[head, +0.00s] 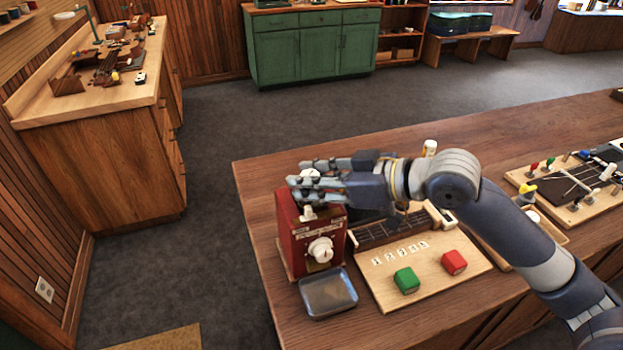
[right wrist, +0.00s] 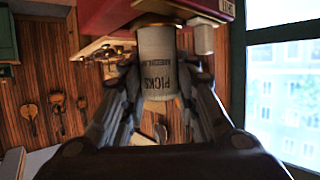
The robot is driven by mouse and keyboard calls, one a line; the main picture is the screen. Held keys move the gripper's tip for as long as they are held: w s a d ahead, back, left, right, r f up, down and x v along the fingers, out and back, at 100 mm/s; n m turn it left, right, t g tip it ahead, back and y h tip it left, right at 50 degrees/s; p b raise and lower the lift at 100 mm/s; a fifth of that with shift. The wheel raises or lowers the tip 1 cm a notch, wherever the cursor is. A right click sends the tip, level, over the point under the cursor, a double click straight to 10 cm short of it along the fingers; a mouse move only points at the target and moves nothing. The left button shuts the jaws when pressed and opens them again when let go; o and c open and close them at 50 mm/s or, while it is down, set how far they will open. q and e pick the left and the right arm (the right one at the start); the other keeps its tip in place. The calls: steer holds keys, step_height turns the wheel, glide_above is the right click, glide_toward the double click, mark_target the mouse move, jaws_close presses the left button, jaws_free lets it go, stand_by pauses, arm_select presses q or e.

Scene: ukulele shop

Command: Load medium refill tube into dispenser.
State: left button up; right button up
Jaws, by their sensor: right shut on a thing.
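The red dispenser (head: 292,240) stands at the near left corner of the wooden counter, with a white knob (head: 320,249) on its front. My right gripper (head: 300,182) is at the dispenser's top, reaching in from the right. It is shut on a white refill tube (right wrist: 158,68) printed "PICKS"; the smaller print is too blurred to read. In the right wrist view the tube lies between the fingers, its far end close to the red dispenser body (right wrist: 105,14). Whether the tube touches or sits in the dispenser cannot be told. My left gripper is not in view.
A metal tray (head: 328,308) sits before the dispenser. To its right is a wooden board (head: 375,285) with a green block (head: 406,280), a red block (head: 454,262) and white number tiles. Another white container (head: 430,147) stands behind my arm. Tools fill the right side.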

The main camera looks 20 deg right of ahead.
steer(key=shift+p, duration=0.55)
stand_by(0.7)
steer(key=shift+f, duration=0.35)
stand_by(0.4)
steer(key=shift+r, duration=0.2)
steer(key=shift+r+p, duration=0.55)
steer(key=shift+p, duration=0.05)
steer(key=shift+r, duration=0.1)
steer(key=shift+p, duration=0.4)
stand_by(0.5)
steer(key=shift+f+b, duration=0.55)
steer(key=shift+f, duration=0.4)
steer(key=o, duration=0.8)
steer(key=shift+c, duration=0.2)
